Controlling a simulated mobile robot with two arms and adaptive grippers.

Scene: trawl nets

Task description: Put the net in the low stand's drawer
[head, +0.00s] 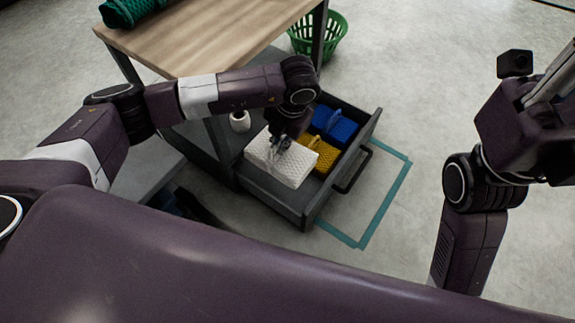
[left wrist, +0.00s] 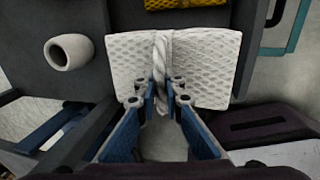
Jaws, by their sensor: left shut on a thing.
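The white net (head: 296,170) is a folded, block-like bundle with a twisted rope tie. It is at the near end of the open dark grey drawer (head: 268,190); whether it touches the drawer floor I cannot tell. My left gripper (head: 283,143) is over it, shut on the rope tie. In the left wrist view the fingertips (left wrist: 160,95) close around the tie of the white net (left wrist: 207,62). A yellow net (head: 322,156) and a blue net (head: 335,126) lie farther back in the drawer. My right gripper (head: 553,85) is at the right edge, partly cut off.
A white cup-like object (head: 240,121) stands beside the drawer; it also shows in the left wrist view (left wrist: 70,52). A wooden tabletop (head: 215,38) with a green net (head: 128,10) is above. A green basket (head: 328,38) stands behind. Teal tape (head: 385,205) marks the floor.

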